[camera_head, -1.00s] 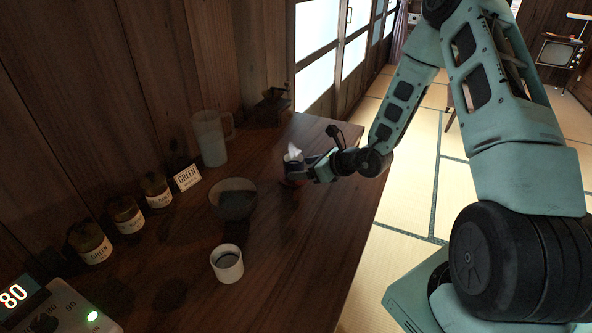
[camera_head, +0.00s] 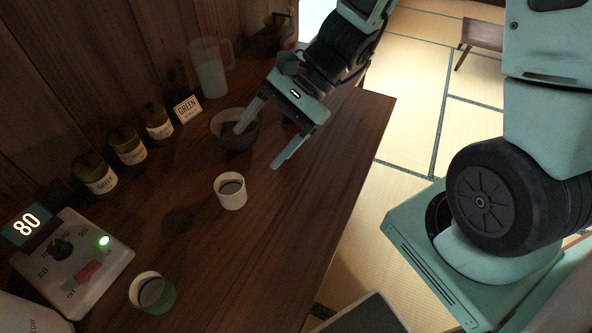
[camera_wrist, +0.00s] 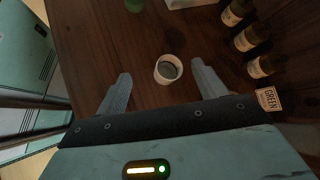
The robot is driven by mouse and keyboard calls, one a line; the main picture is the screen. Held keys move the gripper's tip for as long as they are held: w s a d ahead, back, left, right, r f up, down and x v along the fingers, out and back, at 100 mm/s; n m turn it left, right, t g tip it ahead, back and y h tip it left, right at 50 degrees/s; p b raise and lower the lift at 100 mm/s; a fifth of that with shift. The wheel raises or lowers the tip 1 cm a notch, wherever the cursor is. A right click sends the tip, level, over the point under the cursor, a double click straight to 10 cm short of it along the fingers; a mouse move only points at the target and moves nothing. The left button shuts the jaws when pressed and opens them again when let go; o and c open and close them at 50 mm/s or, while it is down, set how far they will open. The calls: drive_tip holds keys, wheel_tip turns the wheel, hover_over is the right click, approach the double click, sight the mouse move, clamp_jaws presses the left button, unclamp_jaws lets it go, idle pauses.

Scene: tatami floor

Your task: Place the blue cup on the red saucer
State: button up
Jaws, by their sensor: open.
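My gripper (camera_head: 257,148) is open and empty above the wooden table, with its fingers pointing toward the front of the table. In the wrist view my gripper (camera_wrist: 161,70) has its fingertips on either side of a white cup (camera_wrist: 168,70) in the picture, with the cup apart from them. The same white cup (camera_head: 230,192) stands upright on the table with dark contents. I cannot make out the blue cup or the red saucer now; the spot where a dark blue cup stood on something reddish is behind my arm.
Labelled jars (camera_head: 128,146), a sign (camera_head: 187,109) and a pitcher (camera_head: 211,68) line the wall. A heater box (camera_head: 72,262) and a white-green cup (camera_head: 152,292) are in front. Table right of the white cup is clear.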

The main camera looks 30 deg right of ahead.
drive_tip(key=s+a+r+n+h, duration=0.1)
drive_tip(key=s+n+h, duration=0.3)
drive_tip(key=n, duration=0.6)
drive_tip(key=s+r+n+h, duration=0.3)
drive_tip(key=s+n+h, duration=0.2)
drive_tip(key=s+n, duration=0.4)
drive_tip(key=shift+a+n, duration=0.4)
